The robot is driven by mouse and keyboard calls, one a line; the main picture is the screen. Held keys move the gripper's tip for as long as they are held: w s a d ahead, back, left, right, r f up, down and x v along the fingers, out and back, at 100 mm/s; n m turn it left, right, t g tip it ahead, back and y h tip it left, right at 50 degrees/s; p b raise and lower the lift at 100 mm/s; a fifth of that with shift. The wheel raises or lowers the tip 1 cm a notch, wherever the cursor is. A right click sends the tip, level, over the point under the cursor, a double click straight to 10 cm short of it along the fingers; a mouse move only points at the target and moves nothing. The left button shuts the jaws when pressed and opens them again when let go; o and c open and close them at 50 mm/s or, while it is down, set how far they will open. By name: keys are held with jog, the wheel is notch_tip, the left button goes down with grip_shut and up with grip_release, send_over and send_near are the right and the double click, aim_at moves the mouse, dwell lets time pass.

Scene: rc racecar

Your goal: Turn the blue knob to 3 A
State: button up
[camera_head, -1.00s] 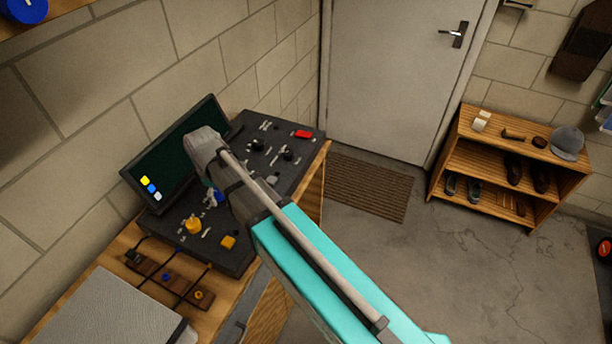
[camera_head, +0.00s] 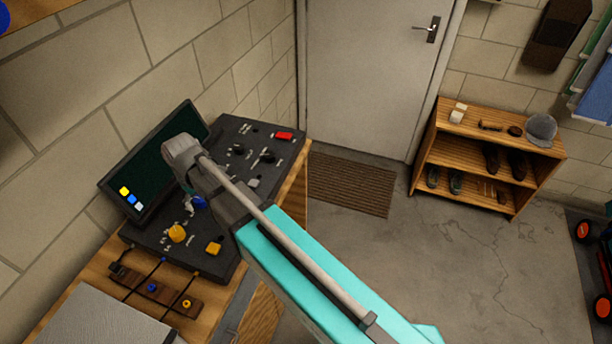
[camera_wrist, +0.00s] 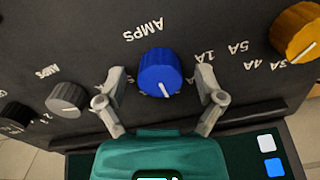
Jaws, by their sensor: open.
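The blue knob (camera_wrist: 158,72) sits on the dark panel in the wrist view, with a white pointer line toward the bottom of the picture. Upside-down "AMPS" lettering is above it and a "1A" mark to its right. My gripper (camera_wrist: 161,86) is open, one finger on each side of the knob, with visible gaps; contact is not clear. In the head view the blue knob (camera_head: 200,202) is partly hidden by my arm. A 3 A mark for the blue knob is not clearly readable.
A grey knob (camera_wrist: 67,97) is left of the blue knob and an orange knob (camera_wrist: 297,32) right of it. A screen (camera_head: 150,160) stands behind the panel (camera_head: 215,262). A wooden cable rack (camera_head: 150,288) is in front. A shoe shelf (camera_head: 470,150) stands by the door.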

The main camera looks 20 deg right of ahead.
aim_at(200, 199)
jog(key=shift+m, duration=0.7)
jog(key=shift+r+p, duration=0.5)
jog(key=shift+p, duration=0.05)
notch_tip(200, 199, up, 13)
jog(key=p, duration=1.3)
jog(key=s+d+f+m+b, duration=0.2)
jog(key=d, duration=0.7)
jog(key=s+d+f+m+b, duration=0.2)
jog(key=d, duration=0.8)
jog(key=s+d+f+m+b, duration=0.1)
jog(key=s+d+f+b, duration=0.1)
jog(key=d, duration=0.8)
jog(key=shift+s+f+m+b, duration=0.2)
jog(key=shift+f+m+b, duration=0.1)
jog(key=shift+m, duration=0.1)
jog(key=shift+s+d, duration=0.1)
jog(key=shift+d, duration=0.15)
